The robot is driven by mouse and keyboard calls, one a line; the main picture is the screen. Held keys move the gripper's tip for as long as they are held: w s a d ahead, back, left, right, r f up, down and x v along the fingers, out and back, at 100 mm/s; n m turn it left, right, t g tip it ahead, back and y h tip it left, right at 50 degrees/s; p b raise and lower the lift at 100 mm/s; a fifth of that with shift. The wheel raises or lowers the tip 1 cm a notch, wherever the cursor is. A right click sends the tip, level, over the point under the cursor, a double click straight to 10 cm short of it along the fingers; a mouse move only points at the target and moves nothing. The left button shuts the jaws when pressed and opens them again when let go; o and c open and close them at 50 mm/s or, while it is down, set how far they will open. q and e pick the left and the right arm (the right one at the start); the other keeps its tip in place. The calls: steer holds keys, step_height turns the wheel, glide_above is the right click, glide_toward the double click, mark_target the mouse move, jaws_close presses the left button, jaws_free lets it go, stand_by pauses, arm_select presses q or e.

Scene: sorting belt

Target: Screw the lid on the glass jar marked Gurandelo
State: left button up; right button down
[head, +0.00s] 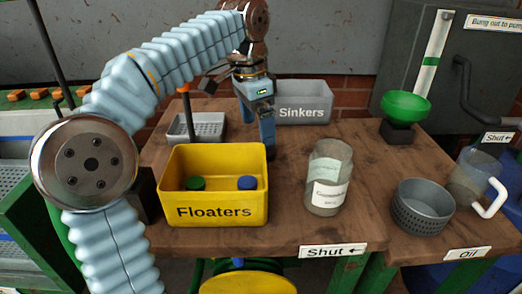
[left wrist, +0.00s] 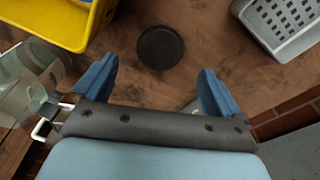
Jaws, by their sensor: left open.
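The glass jar (head: 326,198) stands upright on the wooden table, right of the yellow bin, with pale labels too small to read. Its clear glass also appears at the left of the left wrist view (left wrist: 28,85). A dark round disc, which looks like the lid (left wrist: 160,47), lies flat on the table in the left wrist view. In the head view it is mostly hidden behind my gripper and the bin. My left gripper (head: 268,146) points down behind the bin, fingers apart and empty, with the disc beyond its fingertips (left wrist: 153,84). My right gripper is out of view.
The yellow Floaters bin (head: 213,211) holds a green and a blue piece. Behind are a grey perforated tray (head: 210,126) and the grey Sinkers bin (head: 318,112). At right are a perforated grey pot (head: 421,208), a clear jug (head: 470,178) and a green funnel (head: 406,106).

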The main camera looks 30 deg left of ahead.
arm_select(q)
steer(key=f, duration=0.5)
steer(key=shift+w+d+f, duration=0.15)
steer(key=shift+w+f, duration=0.05)
steer(key=shift+w, duration=0.05)
steer(key=c, duration=1.2)
steer(key=shift+r, duration=0.15)
step_height(320, 180, up, 10)
